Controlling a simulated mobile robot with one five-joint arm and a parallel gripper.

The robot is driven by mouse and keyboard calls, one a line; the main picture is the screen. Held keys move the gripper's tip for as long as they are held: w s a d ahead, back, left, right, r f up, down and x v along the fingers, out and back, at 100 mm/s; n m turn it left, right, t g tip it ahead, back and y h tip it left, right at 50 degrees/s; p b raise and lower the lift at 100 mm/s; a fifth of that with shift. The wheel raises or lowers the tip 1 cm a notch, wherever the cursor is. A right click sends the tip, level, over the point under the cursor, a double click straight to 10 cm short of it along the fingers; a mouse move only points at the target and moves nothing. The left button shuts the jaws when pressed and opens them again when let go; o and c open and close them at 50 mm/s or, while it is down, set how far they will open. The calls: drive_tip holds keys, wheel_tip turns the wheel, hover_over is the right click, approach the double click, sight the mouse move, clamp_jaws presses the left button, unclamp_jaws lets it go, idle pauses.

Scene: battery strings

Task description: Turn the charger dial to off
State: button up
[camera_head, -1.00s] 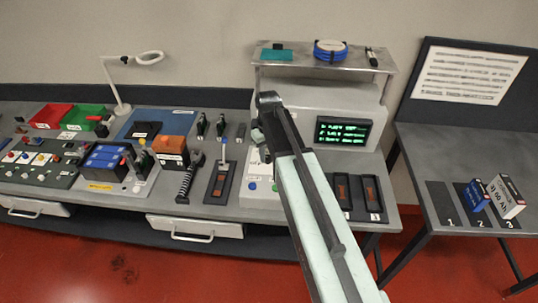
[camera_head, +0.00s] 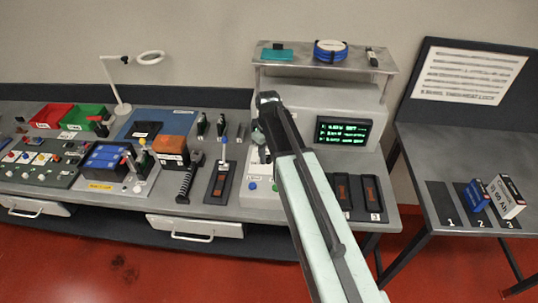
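The charger (camera_head: 305,97) is a grey-white cabinet in the middle of the bench with a dark screen (camera_head: 343,132) showing green text. My arm reaches up across its front, and my gripper (camera_head: 264,125) is at the left part of the cabinet's face. The dial cannot be made out; my gripper and arm cover that part of the face. The fingers are small and dark, and I cannot tell whether they are open, shut or touching anything. A blue button (camera_head: 252,186) shows low on the charger's left side.
A shelf (camera_head: 300,66) above the charger holds a teal box, a blue coil and a marker. Slots with orange-brown inserts (camera_head: 342,187) lie to the right.

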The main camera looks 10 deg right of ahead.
sight(268, 157)
drive_tip(key=shift+o, duration=0.5)
wheel_tip(268, 157, up, 8)
drive_tip(key=p, duration=0.8)
drive_tip(key=shift+f, duration=0.1)
